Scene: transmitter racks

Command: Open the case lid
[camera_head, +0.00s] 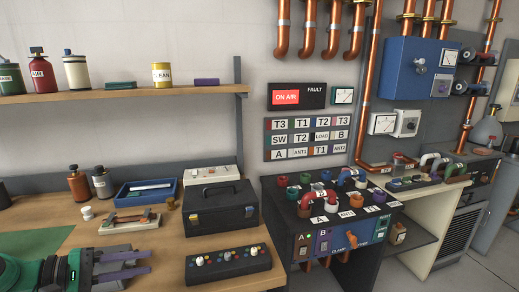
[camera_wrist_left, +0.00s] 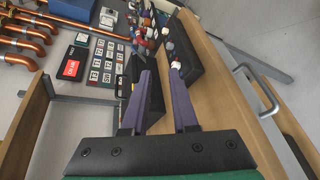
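In the left wrist view the gripper (camera_wrist_left: 162,71) is also open. A dark body that looks like the case (camera_wrist_left: 156,103) shows there, partly hidden behind a finger. My right gripper is not in view.
A black knob box (camera_head: 228,263) lies in front of the case. A white box (camera_head: 211,175) stands behind it. A blue tray (camera_head: 147,191) and a small rack (camera_head: 130,221) are to its left. A control console (camera_head: 330,215) stands to the right. A shelf (camera_head: 130,95) runs above.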

